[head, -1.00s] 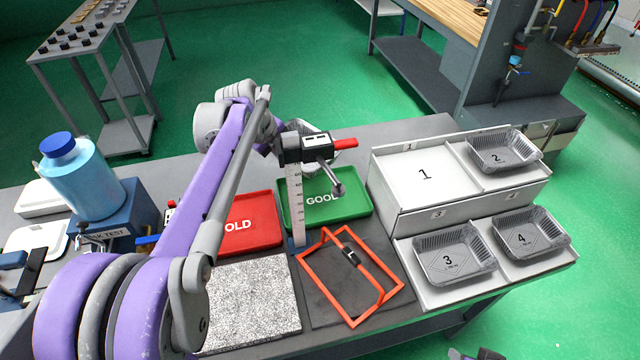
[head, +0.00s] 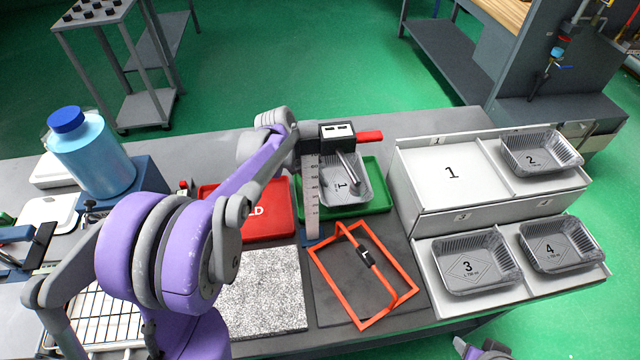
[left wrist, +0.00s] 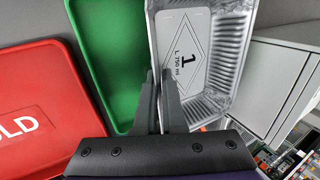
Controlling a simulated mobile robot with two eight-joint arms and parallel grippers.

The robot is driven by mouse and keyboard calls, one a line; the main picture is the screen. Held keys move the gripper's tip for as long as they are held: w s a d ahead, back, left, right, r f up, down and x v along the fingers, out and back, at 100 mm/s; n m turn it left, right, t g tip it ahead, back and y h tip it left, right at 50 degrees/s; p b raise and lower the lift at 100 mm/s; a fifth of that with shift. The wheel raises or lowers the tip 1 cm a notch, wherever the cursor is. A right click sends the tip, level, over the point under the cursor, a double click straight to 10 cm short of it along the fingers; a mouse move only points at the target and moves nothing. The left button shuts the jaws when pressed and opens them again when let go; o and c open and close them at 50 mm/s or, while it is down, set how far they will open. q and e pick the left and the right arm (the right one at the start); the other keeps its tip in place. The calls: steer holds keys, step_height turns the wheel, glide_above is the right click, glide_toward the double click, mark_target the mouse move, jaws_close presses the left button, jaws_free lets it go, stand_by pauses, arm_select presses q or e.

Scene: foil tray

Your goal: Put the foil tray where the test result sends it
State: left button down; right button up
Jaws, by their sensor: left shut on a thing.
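The foil tray marked 1 (head: 328,203) hangs from my left gripper (head: 350,172), which is shut on its wall. In the left wrist view the fingers (left wrist: 164,88) close on the near left wall of the foil tray (left wrist: 226,68). It overlaps the green GOOD tray (head: 376,180); I cannot tell whether it touches it. The green tray (left wrist: 108,60) shows to its left in the left wrist view. The red HOLD tray (head: 276,222) is left of the green one, partly hidden by my arm. My right gripper (head: 484,352) shows only partly at the bottom edge.
The numbered rack has an empty place 1 (head: 450,172); foil trays 2 (head: 541,153), 3 (head: 476,262) and 4 (head: 561,247) fill the others. An upright ruler (head: 312,200) and orange frame (head: 394,247) stand near. A blue bottle (head: 92,165) stands at left.

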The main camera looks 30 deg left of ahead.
arm_select(q)
steer(key=shift+f, duration=0.75)
steer(key=shift+f, duration=0.1)
steer(key=c, duration=1)
jaws_free()
steer(key=v, duration=0.7)
steer(key=shift+a+r, duration=0.15)
steer(key=shift+r, duration=0.2)
steer(key=shift+s, duration=0.1)
